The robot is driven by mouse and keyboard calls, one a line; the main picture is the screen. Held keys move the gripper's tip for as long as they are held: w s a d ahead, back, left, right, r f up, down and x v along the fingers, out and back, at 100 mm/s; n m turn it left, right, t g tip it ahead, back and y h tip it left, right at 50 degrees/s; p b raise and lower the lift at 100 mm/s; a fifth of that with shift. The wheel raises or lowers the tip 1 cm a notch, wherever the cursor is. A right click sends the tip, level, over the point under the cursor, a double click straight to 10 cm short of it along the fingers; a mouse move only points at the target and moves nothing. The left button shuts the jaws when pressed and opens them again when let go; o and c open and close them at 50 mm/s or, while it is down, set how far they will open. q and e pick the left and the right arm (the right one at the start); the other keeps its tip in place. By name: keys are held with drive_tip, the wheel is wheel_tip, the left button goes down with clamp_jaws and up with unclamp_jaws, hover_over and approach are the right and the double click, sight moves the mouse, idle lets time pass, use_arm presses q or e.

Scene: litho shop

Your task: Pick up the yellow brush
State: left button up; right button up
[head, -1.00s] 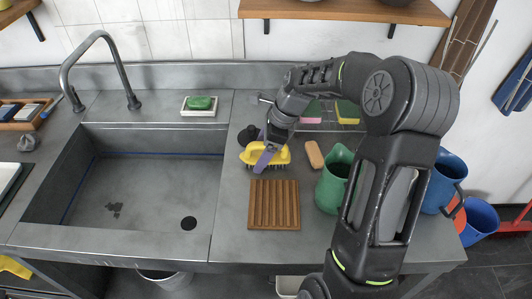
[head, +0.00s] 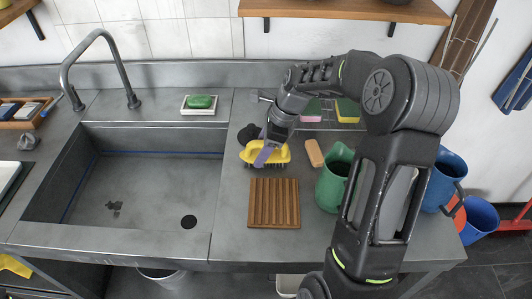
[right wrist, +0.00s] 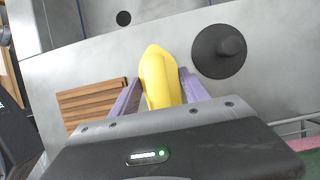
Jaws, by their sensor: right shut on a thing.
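The yellow brush (head: 250,153) has a yellow back and dark bristles pointing down. In the head view it is at the counter to the right of the sink, just behind the slatted wooden rack. My right gripper (head: 265,155) is shut on it, one finger showing in front. In the right wrist view the brush (right wrist: 158,75) lies between the two purple fingers (right wrist: 156,92). I cannot tell whether the bristles still touch the counter. My left gripper is not in view.
The wooden rack (head: 274,203) lies in front of the brush. A black round stopper (right wrist: 220,50) is beside it. A tan block (head: 314,153) and a green pitcher (head: 333,180) stand to the right. The sink (head: 150,190) is to the left.

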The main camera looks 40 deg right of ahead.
drive_tip(key=c, duration=0.8)
wheel_tip(320, 180, up, 10)
drive_tip(key=shift+r+b, duration=0.1)
drive_tip(key=shift+b, duration=0.4)
